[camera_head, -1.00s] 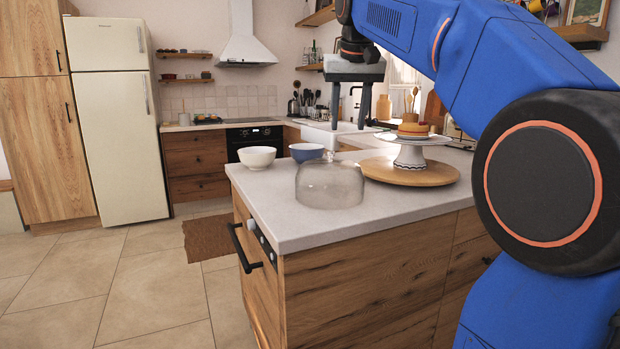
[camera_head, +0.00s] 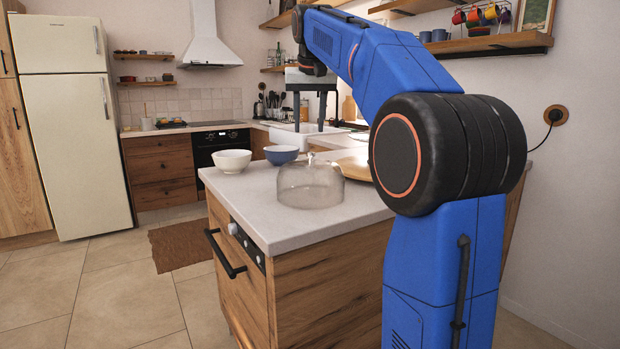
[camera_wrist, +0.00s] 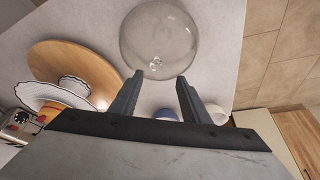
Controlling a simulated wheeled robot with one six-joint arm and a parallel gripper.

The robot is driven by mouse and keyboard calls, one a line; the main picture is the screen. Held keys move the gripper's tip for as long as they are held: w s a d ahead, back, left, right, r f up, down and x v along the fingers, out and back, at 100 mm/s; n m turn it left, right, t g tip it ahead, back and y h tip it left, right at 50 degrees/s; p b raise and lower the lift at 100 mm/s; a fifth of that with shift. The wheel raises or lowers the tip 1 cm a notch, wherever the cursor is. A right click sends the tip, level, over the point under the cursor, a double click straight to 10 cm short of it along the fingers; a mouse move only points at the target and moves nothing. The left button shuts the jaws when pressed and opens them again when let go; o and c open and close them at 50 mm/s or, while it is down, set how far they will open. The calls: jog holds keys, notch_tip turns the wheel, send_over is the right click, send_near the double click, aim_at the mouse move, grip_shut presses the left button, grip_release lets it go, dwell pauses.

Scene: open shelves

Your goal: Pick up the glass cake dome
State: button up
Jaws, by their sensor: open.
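The glass cake dome (camera_head: 310,186) is clear, with a small knob on top, and stands upright on the pale counter near its front edge. It also shows from above in the wrist view (camera_wrist: 159,42), just beyond my fingertips. My gripper (camera_head: 309,130) is open and empty, pointing down. In the head view its fingers appear above and behind the dome. In the wrist view the gripper (camera_wrist: 158,80) has its two fingers apart, with the dome's knob seen ahead between them. The fingers do not touch the dome.
A white bowl (camera_head: 231,161) and a blue bowl (camera_head: 281,155) stand behind the dome, to its left. A round wooden board (camera_head: 354,167) lies to its right, partly hidden by my arm. The wrist view shows a cake stand (camera_wrist: 55,97) on that board. The counter's front left is clear.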

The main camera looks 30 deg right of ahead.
aim_at(311, 153)
jog(key=x, duration=0.4)
jog(key=shift+d, duration=0.1)
jog(key=shift+d+x, duration=0.2)
jog(key=shift+x, duration=1.1)
jog(key=shift+d+x, duration=0.2)
jog(key=shift+x, duration=1.1)
grip_shut()
jog(key=shift+r, duration=0.1)
